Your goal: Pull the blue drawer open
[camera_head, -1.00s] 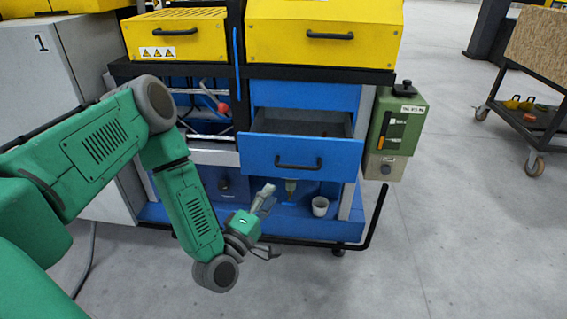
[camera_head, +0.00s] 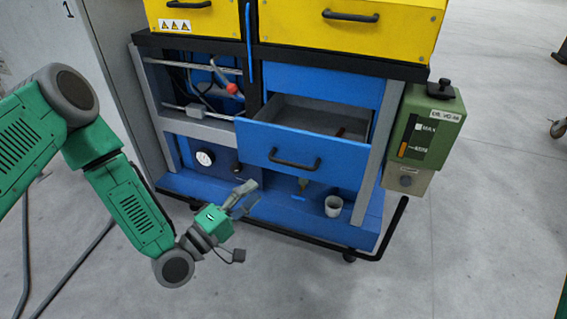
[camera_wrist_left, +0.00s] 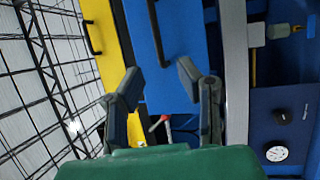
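The blue drawer (camera_head: 255,144) stands pulled out of the blue cart, and its grey inside shows from above. Its black bar handle (camera_head: 294,159) is on the front panel. The handle (camera_wrist_left: 157,35) also shows in the left wrist view, beyond the fingertips on the blue front (camera_wrist_left: 180,40). My left gripper (camera_head: 248,197) is below and left of the handle, apart from it. Its two fingers (camera_wrist_left: 158,78) are spread with nothing between them. My right gripper is not in view.
Yellow drawers (camera_head: 290,25) sit above the black shelf edge. A green box (camera_head: 430,125) hangs at the cart's right. Grey floor in front is clear.

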